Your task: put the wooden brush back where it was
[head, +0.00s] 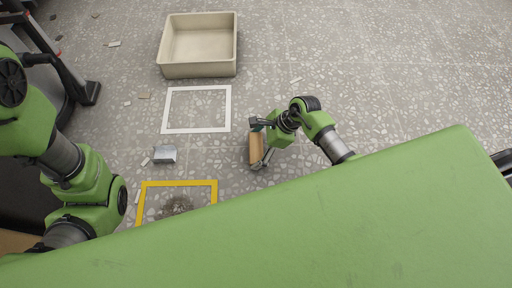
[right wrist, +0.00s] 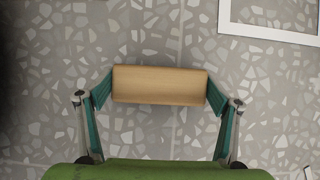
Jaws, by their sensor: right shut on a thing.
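The wooden brush (head: 256,148) shows as a plain light-brown block in the head view, right of the floor outlines. My right gripper (head: 258,145) is shut on it, one finger at each end. In the right wrist view the brush (right wrist: 160,85) lies crosswise between the teal finger pads of my right gripper (right wrist: 159,89). No bristles show. I cannot tell its height over the floor. My left arm comes in at the left, but its gripper is not in view.
A white square outline (head: 166,110) is empty. A yellow square outline (head: 180,183) has a dark grey pile (head: 177,205) in it. A small grey metal piece (head: 165,154) lies between them. A beige tray (head: 197,72) stands farther back. Small scraps lie about. Floor at the right is clear.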

